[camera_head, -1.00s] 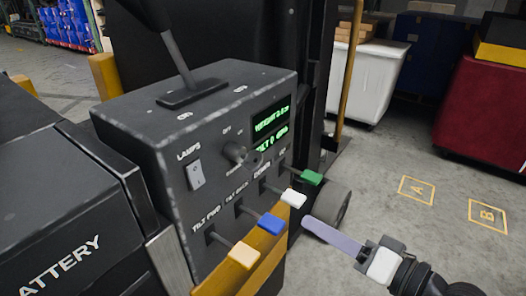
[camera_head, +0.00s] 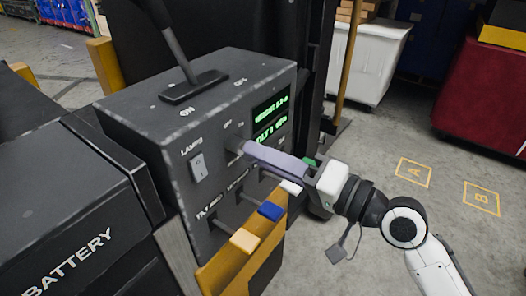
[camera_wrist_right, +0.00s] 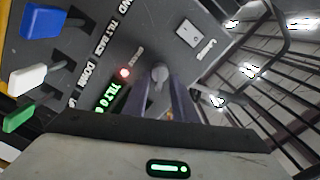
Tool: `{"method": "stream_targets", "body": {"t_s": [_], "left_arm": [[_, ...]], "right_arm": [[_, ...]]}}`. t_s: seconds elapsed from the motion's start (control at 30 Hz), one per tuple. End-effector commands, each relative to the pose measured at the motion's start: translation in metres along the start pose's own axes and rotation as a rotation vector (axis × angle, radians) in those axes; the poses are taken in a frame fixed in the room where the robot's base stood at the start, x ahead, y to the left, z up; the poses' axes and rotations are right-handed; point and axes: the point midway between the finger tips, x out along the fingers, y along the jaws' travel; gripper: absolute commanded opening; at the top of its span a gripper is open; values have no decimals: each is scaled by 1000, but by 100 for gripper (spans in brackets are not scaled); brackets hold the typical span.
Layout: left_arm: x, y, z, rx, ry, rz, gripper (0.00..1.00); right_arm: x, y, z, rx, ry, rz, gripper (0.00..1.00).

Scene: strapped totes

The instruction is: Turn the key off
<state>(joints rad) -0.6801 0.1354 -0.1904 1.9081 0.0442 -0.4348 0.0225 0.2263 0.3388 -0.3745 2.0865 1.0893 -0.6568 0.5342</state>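The grey key switch (camera_head: 235,144) sits on the front of the dark control box (camera_head: 130,110), left of the green display. In the right wrist view the key (camera_wrist_right: 160,73) stands out from the panel at the fingertips. My right gripper (camera_head: 250,149) reaches in from the right with its purple fingers at the key, partly hiding it. In the wrist view its fingers (camera_wrist_right: 165,88) are apart, with a gap between them and the key at the far end of that gap. I cannot tell whether they touch it. My left gripper is not in view.
A lamp switch (camera_head: 198,167) is left of the key. A red light (camera_wrist_right: 124,73) glows beside the key.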

Motion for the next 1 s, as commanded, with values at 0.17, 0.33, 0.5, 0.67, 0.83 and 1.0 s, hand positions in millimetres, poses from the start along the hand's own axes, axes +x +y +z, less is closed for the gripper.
{"method": "stream_targets", "body": {"t_s": [0.17,0.33,0.5,0.67,0.83,1.0], "left_arm": [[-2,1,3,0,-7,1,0],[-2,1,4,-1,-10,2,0],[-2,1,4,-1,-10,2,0],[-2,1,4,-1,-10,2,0],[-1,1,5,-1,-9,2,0],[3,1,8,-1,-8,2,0]], "right_arm": [[4,0,0,0,0,1,25],[4,0,0,-1,0,1,23],[4,0,0,-1,0,1,0],[4,1,0,-1,0,1,0],[4,1,1,-21,0,1,0],[4,2,1,-88,-2,2,0]]}}
